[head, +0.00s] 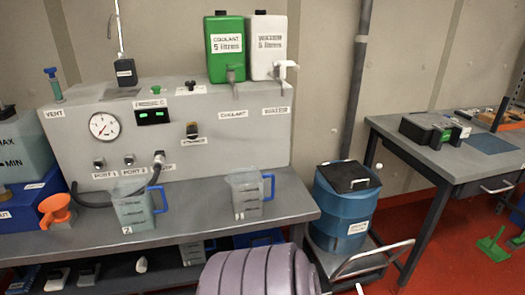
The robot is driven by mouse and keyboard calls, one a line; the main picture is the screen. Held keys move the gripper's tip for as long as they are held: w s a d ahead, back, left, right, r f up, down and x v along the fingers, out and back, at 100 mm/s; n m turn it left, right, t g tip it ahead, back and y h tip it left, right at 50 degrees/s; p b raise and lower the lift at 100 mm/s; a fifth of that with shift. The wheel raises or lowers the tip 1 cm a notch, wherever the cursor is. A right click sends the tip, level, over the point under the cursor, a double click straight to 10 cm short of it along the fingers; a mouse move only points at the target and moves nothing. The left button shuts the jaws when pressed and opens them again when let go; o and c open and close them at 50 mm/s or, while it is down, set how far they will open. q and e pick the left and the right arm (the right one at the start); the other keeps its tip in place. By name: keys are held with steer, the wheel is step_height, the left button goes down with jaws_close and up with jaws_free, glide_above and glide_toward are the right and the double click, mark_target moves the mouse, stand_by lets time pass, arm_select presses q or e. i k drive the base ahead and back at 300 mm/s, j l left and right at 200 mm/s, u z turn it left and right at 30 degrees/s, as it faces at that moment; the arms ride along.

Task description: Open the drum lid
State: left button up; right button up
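Blue rim shows around the panel. The lid looks down, but I cannot tell whether it is latched. Neither of my grippers shows in the head view, and nothing is touching the lid.
A metal trolley handle (372,258) rises in front of the drum. The grey bench (190,232) is at left with two measuring jugs, the nearer to the drum being this jug (246,197). A side table (440,160) stands right.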

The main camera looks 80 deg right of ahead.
mark_target(347, 176)
steer(key=z, duration=3.45)
steer(key=i+l, duration=0.45)
steer(key=l, duration=0.15)
steer(key=i+l+u, duration=0.1)
steer(key=i+l, duration=0.35)
steer(key=l, duration=0.15)
steer(key=i+l+u, duration=0.1)
steer(key=u, duration=1.35)
